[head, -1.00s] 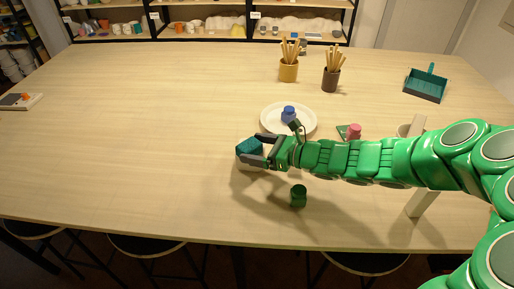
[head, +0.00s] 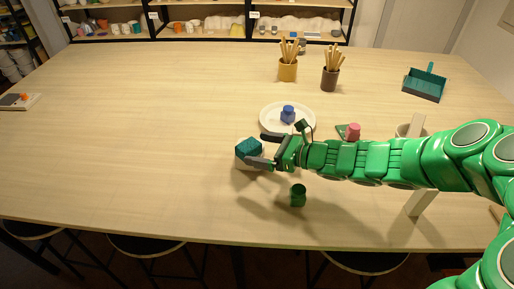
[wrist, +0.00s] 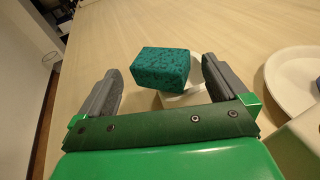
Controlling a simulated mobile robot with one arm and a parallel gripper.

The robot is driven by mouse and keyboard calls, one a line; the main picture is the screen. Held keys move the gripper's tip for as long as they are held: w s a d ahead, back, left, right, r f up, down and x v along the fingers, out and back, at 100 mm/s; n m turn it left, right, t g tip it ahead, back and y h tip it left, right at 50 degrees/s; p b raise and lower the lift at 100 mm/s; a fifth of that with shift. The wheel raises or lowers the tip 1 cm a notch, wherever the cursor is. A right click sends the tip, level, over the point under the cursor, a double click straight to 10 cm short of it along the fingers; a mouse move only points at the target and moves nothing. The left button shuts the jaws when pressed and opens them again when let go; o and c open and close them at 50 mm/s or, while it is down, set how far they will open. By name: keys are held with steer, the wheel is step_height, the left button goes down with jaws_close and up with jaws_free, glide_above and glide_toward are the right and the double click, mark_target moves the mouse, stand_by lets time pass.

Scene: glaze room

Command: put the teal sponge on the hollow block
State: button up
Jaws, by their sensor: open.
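The teal sponge (head: 248,148) rests on top of a pale block, the hollow block (head: 246,163), near the middle of the table. In the wrist view the sponge (wrist: 161,69) sits on the whitish block (wrist: 184,98), most of which is hidden beneath it and behind my gripper. My gripper (head: 270,150) is open, just to the right of the sponge. In the wrist view its fingers (wrist: 160,82) stand apart on both sides, with a gap to the sponge.
A white plate (head: 267,122) with a blue jar (head: 288,114) stands behind my gripper. A green jar (head: 298,195) stands in front of my arm. A pink piece (head: 353,132) stands behind my arm.

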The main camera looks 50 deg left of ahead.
steer(key=v, duration=1)
steer(key=shift+d, duration=0.1)
